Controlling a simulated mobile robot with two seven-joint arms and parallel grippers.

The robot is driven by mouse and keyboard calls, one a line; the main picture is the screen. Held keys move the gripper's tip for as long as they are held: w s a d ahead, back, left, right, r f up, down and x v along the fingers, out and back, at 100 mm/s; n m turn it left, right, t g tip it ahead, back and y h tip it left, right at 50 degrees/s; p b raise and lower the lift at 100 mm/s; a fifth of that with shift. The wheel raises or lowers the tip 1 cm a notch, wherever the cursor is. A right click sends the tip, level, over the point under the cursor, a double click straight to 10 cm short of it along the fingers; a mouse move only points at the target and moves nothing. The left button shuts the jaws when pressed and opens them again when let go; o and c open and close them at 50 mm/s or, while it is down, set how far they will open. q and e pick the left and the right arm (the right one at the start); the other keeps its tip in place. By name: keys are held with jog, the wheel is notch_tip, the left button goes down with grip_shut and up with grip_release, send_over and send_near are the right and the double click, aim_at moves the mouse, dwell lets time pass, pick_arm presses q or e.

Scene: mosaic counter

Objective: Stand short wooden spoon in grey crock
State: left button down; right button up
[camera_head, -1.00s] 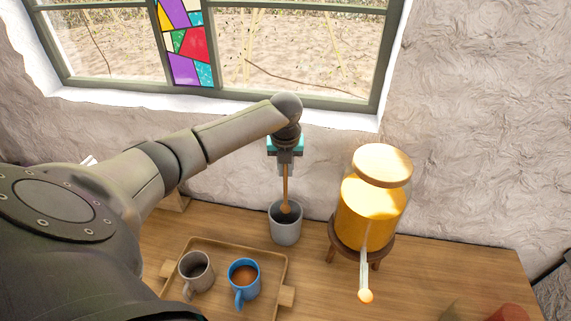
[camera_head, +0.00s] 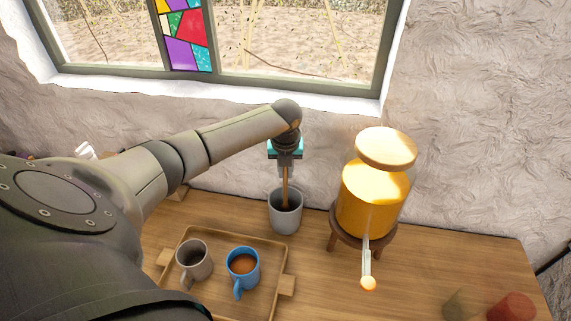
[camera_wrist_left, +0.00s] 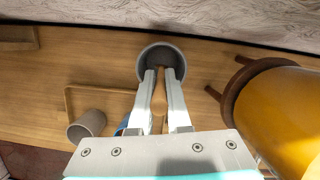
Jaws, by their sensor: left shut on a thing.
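The short wooden spoon (camera_head: 285,187) hangs roughly upright from my left gripper (camera_head: 286,172), which is shut on it. The grey crock (camera_head: 286,221) stands on the counter right below. The spoon's lower end is inside the crock's mouth; its tip is hidden by the crock wall. In the left wrist view, the gripper's fingers (camera_wrist_left: 160,82) have the spoon (camera_wrist_left: 159,98) between them, over the crock's opening (camera_wrist_left: 146,62). I cannot tell whether the spoon touches the crock's bottom. My right gripper is not in view.
An amber drink dispenser (camera_head: 372,200) on a wooden stand is close right of the crock. A wooden tray (camera_head: 262,305) in front holds a grey-brown mug (camera_head: 193,270) and a blue mug (camera_head: 240,283). A faint red object (camera_head: 512,307) is at lower right. The window wall is behind.

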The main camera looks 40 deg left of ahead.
pick_arm(q)
jog(key=c, duration=0.8)
grip_release()
jog(key=v, duration=1.5)
jog(key=shift+r, duration=0.2)
jog(key=shift+f, duration=0.1)
